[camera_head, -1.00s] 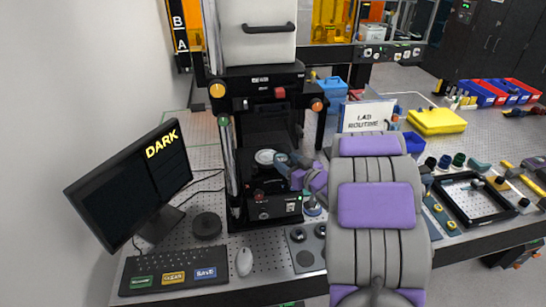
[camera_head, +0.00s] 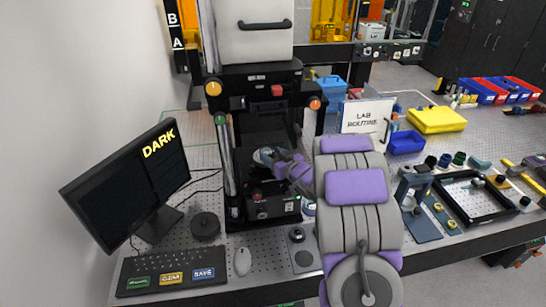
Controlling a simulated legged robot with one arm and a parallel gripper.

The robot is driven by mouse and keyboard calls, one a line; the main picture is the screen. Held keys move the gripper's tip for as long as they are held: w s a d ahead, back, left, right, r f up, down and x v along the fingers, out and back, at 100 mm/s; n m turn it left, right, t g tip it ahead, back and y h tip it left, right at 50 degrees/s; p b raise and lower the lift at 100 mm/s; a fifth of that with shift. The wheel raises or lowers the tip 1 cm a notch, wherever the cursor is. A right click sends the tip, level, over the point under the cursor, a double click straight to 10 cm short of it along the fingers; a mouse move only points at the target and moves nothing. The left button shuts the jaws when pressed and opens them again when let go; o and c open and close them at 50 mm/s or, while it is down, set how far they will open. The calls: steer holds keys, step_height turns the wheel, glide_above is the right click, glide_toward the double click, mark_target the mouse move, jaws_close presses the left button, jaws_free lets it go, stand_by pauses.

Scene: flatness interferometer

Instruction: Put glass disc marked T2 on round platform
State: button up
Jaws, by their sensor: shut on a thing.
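The glass disc (camera_head: 262,155) shows as a pale, partly covered round shape inside the black interferometer (camera_head: 262,205). Its T2 mark is too small to read. My gripper (camera_head: 274,158) reaches into the instrument's open bay from the right and is shut on the disc's right side. The round platform is hidden or cannot be told apart beneath the disc and gripper, so I cannot tell whether the disc touches it. My purple and grey arm covers the area right of the instrument.
A monitor (camera_head: 128,185) reading DARK, a keyboard (camera_head: 172,268) and a mouse (camera_head: 243,262) stand left. A tray with round wells (camera_head: 303,260) lies in front, partly behind my arm. A LAB ROUTINE sign (camera_head: 366,117) and a black frame (camera_head: 478,200) are right.

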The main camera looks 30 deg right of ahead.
steer(key=shift+a, duration=0.4)
steer(key=o, duration=0.8)
steer(key=shift+a, duration=0.3)
steer(key=shift+o, duration=1.4)
steer(key=shift+d, duration=0.5)
steer(key=shift+a, duration=0.25)
steer(key=v, duration=1.2)
steer(key=shift+r, duration=0.1)
